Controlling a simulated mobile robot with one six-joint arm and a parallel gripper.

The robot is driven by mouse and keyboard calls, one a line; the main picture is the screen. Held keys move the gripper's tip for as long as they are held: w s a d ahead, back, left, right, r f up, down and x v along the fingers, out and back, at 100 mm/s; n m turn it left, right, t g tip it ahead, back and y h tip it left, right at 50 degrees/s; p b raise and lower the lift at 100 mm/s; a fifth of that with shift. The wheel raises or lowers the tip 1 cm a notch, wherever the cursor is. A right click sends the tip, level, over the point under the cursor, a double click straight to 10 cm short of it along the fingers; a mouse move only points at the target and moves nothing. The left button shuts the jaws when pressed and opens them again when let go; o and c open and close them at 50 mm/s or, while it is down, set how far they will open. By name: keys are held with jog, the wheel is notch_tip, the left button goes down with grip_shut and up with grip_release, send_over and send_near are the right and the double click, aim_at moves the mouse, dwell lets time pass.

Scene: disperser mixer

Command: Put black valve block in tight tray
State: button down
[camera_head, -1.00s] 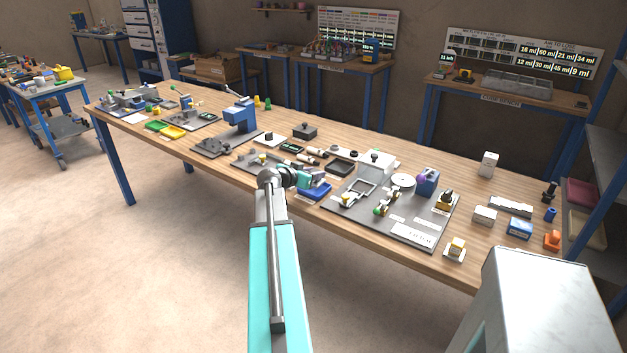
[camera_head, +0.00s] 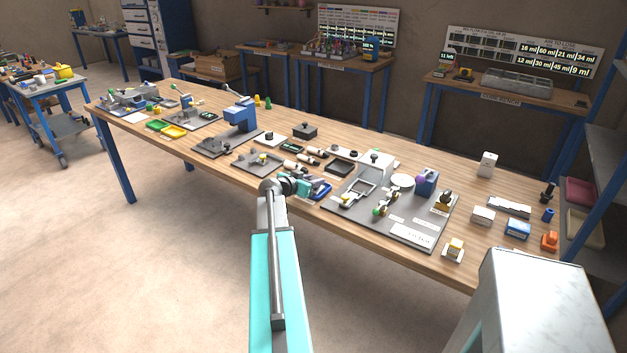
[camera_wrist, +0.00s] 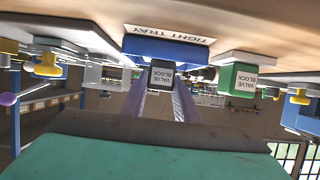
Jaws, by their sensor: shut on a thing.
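My gripper (camera_wrist: 160,95) is shut on the black valve block (camera_wrist: 161,75), a dark block with a white "VALVE BLOCK" label. The block sits between the two fingertips in the wrist view, which shows the scene upside down. The blue tight tray (camera_wrist: 165,49), with its "TIGHT TRAY" label, is directly behind the block in that view. I cannot tell whether block and tray touch. In the head view my gripper (camera_head: 305,186) is beside the blue tray (camera_head: 322,190) near the table's front edge, and the held block is hidden there.
A green valve block (camera_wrist: 238,80) stands on a pale base beside the tray in the wrist view. A grey plate (camera_head: 400,228) with fixtures lies right of the tray in the head view. Cylinders and a black tray (camera_head: 340,167) are behind it.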

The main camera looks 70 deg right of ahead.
jog(key=shift+f, duration=0.15)
jog(key=c, duration=1.4)
grip_release()
jog(key=shift+o, duration=0.2)
jog(key=shift+r, duration=0.2)
jog(key=b+v, duration=0.3)
jog(key=v, duration=0.9)
